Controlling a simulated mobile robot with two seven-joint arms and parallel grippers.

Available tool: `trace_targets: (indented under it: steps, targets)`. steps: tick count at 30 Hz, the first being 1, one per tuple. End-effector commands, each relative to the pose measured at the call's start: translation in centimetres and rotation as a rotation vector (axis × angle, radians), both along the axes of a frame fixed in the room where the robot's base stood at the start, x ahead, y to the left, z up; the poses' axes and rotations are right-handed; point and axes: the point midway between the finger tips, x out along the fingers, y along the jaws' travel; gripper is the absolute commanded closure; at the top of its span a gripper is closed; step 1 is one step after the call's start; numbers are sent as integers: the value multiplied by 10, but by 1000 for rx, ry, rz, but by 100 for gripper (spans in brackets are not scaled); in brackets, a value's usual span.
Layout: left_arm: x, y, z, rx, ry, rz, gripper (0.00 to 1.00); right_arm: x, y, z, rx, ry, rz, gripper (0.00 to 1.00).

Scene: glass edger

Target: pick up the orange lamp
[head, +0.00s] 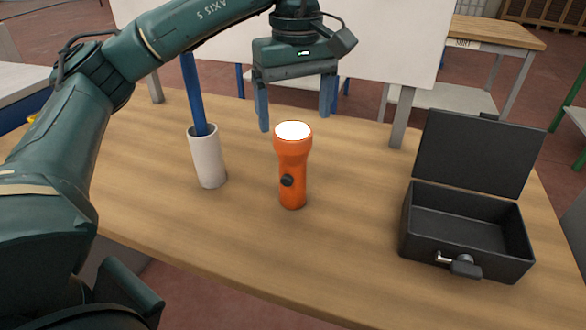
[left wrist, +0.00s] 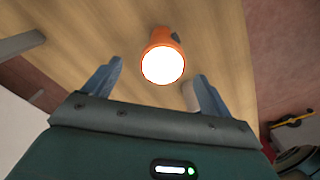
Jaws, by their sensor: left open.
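The orange lamp (head: 292,170), a flashlight with a round black button, stands upright on the wooden table with its bright lens facing up. It also shows in the left wrist view (left wrist: 163,62), seen from its lens end, lying between the lines of the two fingers. My left gripper (head: 294,118) is open and empty, pointing down, above and a little behind the lamp in the head view. Its blue fingers stand apart and do not visibly touch the lamp. My right gripper is in neither view.
A white cup (head: 207,160) holding a blue rod stands left of the lamp. An open black case (head: 470,225) with its lid raised sits at the right. The wooden table (head: 330,265) is clear in front of the lamp. A white board (head: 400,45) stands behind.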

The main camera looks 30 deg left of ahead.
Motion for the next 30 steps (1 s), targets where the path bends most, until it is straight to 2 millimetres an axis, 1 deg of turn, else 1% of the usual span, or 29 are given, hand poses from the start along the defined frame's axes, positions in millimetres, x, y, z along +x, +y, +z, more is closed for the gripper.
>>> trace_targets:
  steps: [4,9,12,20,30]
  targets:
    - [-2,2,-15,0,2,1,16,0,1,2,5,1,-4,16]
    - [-4,4,-41,-1,3,1,16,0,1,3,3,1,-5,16]
    - [-3,3,-50,-1,2,0,16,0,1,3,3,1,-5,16]
    - [-3,3,-52,-1,1,0,16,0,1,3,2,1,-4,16]
    - [-3,3,-52,-2,1,0,43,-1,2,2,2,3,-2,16]
